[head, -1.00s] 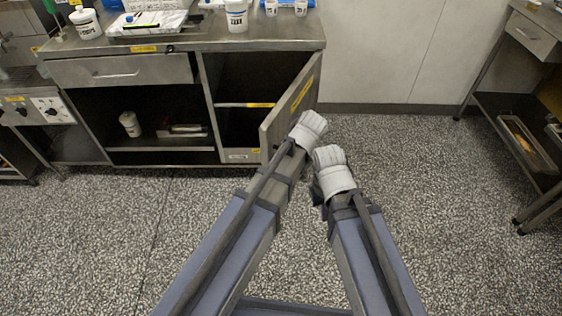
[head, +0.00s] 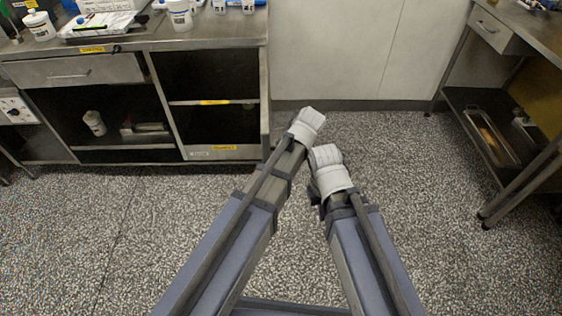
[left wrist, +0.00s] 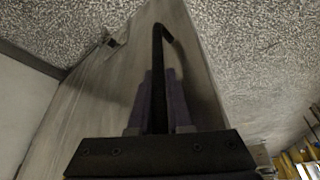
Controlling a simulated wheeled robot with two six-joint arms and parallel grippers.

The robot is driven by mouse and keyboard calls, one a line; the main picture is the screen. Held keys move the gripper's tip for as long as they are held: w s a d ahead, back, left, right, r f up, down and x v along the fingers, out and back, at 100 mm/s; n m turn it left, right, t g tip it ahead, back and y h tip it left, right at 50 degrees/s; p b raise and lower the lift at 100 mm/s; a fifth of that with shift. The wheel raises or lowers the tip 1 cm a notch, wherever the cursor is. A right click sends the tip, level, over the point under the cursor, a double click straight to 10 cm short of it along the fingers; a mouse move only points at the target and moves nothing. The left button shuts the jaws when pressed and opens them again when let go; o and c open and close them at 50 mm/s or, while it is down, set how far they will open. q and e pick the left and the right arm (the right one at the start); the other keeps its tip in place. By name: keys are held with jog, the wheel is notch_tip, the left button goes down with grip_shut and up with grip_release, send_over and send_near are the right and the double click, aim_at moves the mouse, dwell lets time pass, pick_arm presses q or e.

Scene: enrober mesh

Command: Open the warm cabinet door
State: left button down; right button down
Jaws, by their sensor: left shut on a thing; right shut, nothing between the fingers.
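The warm cabinet's open bay (head: 212,100) is at the middle left of the head view, with a shelf inside. Its door (head: 265,95) stands open and shows nearly edge-on at the bay's right side. In the left wrist view the grey metal door panel (left wrist: 195,60) carries a dark bar handle (left wrist: 157,45). My left gripper (left wrist: 158,98) is shut on this handle, a finger on each side. In the head view my left wrist (head: 307,122) is just right of the door, and its fingers are hidden. My right gripper (head: 328,165) is shut and empty beside it, clear of the door.
The cabinet's steel counter (head: 215,35) holds white tubs, cups and a tray. A drawer (head: 75,70) and an open shelf bay are left of the warm bay. A steel table (head: 540,35) stands at the right. The speckled floor (head: 430,220) between is clear.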

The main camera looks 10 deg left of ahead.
pick_arm(q)
jog(key=shift+s+d+f, duration=0.1)
jog(key=shift+s+d, duration=0.05)
jog(key=shift+s, duration=0.2)
jog(key=c, duration=1.1)
grip_release()
jog(key=shift+o, duration=1.3)
jog(key=shift+w, duration=0.15)
pick_arm(e)
jog(key=shift+s, duration=0.1)
